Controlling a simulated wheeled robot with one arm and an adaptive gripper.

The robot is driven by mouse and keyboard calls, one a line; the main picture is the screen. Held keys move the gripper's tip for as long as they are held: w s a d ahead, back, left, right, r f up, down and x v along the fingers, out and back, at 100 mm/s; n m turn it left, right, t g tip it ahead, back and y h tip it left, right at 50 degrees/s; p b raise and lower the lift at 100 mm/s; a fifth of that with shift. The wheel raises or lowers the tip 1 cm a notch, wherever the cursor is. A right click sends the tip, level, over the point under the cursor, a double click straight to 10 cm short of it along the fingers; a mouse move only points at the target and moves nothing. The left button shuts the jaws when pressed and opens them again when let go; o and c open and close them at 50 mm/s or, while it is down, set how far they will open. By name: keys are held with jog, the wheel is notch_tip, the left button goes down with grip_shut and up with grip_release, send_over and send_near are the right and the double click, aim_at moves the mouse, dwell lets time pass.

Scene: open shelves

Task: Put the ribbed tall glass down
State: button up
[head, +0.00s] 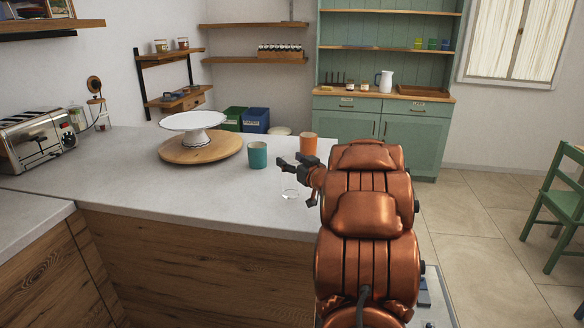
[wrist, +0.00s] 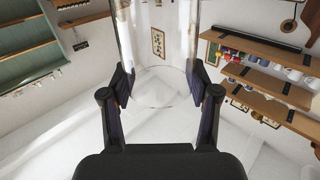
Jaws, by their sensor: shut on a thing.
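The tall glass (wrist: 158,45) is clear, and its ribbing cannot be made out. In the wrist view it stands between the two dark fingers of my gripper (wrist: 160,85), which press on its sides. In the head view my gripper (head: 299,171) is over the right part of the grey counter (head: 130,185), near its front edge. The glass shows there only as a faint clear outline with a round end (head: 290,193) below the fingers. I cannot tell whether it touches the counter.
A teal cup (head: 258,155) stands left of my gripper, and an orange cup (head: 308,143) just behind it. A white cake stand (head: 193,122) sits on a round wooden board (head: 172,152) farther left. A toaster (head: 38,138) is at the far left. The counter's front middle is clear.

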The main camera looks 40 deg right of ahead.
jog(key=shift+f, duration=1.3)
jog(key=o, duration=0.9)
jog(key=shift+s, duration=0.1)
jog(key=shift+r, duration=0.1)
jog(key=shift+s+r, duration=0.1)
jog(key=s, duration=0.4)
jog(key=s+a+b, duration=0.1)
jog(key=s, duration=0.2)
jog(key=s+a, duration=0.1)
jog(key=s, duration=0.3)
jog(key=shift+s, duration=0.3)
jog(key=shift+a, duration=0.1)
